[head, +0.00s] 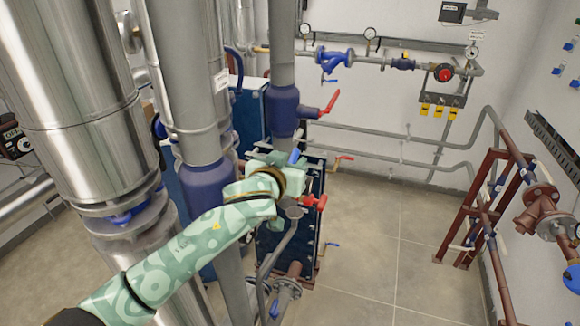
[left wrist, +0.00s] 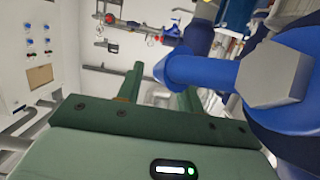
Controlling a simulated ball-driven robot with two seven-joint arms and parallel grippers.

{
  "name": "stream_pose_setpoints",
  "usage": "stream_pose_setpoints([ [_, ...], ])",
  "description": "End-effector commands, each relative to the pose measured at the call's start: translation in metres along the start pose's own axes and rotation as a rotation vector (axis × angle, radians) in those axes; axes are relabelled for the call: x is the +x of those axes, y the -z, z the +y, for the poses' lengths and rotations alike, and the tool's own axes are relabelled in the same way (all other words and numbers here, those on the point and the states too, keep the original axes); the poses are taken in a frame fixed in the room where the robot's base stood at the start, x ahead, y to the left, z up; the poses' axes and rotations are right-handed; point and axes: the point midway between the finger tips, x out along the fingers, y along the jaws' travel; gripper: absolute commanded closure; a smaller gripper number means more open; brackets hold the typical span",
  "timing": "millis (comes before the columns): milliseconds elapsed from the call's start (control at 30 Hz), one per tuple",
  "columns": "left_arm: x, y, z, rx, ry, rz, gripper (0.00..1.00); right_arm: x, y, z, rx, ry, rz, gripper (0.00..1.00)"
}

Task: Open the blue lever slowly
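My left gripper (head: 296,178) is in the middle of the head view, at the pipework beside the blue plate exchanger (head: 275,235). A small blue piece, apparently the blue lever (head: 295,156), shows at the gripper's upper edge; whether they touch is unclear. In the left wrist view, the green fingers (left wrist: 160,92) stand apart with a gap between them. A large blue fitting (left wrist: 205,72) with a grey hex head (left wrist: 275,75) is close on the right there. No lever is clearly seen between the fingers. My right gripper is not in view.
A red lever (head: 322,105) sits on the blue valve above, and a red handle (head: 314,202) is just right of my gripper. Thick silver pipes (head: 85,100) stand at the left. The tiled floor (head: 370,240) at the right is clear. Brown pipework (head: 490,210) stands farther right.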

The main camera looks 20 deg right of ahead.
Motion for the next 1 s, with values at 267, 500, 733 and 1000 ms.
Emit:
stream_pose_setpoints([
  [267, 0.000, -0.003, 0.000, 0.000, 0.001, -0.006, 0.63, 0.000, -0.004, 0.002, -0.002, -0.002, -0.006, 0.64],
  [500, -0.023, -0.005, 0.000, -0.003, 0.000, -0.006, 0.63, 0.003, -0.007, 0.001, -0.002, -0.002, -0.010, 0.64],
  [733, -0.081, -0.005, 0.000, -0.003, -0.001, -0.004, 0.63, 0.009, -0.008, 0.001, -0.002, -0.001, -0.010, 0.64],
  [1000, -0.143, -0.003, 0.000, -0.002, 0.000, -0.004, 0.63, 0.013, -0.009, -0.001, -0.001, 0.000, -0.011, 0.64],
])
